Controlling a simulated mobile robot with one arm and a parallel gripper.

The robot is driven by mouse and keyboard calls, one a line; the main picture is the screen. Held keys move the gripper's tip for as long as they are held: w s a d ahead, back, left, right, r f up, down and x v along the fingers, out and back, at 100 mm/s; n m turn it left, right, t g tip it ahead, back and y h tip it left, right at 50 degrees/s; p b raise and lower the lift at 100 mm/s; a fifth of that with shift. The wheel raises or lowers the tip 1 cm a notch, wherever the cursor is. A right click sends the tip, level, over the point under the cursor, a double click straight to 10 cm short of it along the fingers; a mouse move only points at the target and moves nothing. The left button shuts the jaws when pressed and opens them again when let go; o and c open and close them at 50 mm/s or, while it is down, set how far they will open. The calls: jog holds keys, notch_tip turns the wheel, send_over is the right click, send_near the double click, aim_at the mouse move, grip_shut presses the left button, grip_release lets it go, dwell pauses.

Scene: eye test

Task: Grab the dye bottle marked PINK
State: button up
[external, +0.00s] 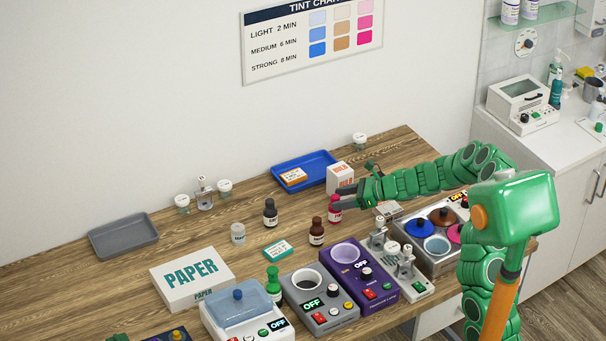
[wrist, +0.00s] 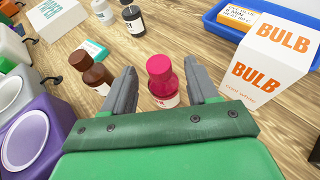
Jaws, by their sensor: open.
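A bottle with a bright pink cap (external: 335,213) stands upright on the wooden table, left of the white BULB box. In the wrist view the pink bottle (wrist: 161,76) has a white label, only its last letters showing and the rest hidden by my gripper. My gripper (external: 341,197) is open, its dark fingers at the bottle. In the wrist view one finger of my gripper (wrist: 160,70) is on each side of the bottle, with a gap visible on both sides. Nothing is held.
A brown bottle (wrist: 92,72) stands close to the left finger. The BULB box (wrist: 270,62) stands to the right, before a blue tray (external: 320,160). A black bottle (external: 270,212) is farther left. Purple (external: 352,273) and grey devices (external: 318,302) line the front.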

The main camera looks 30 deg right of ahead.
jog(key=shift+x, duration=2.15)
grip_shut()
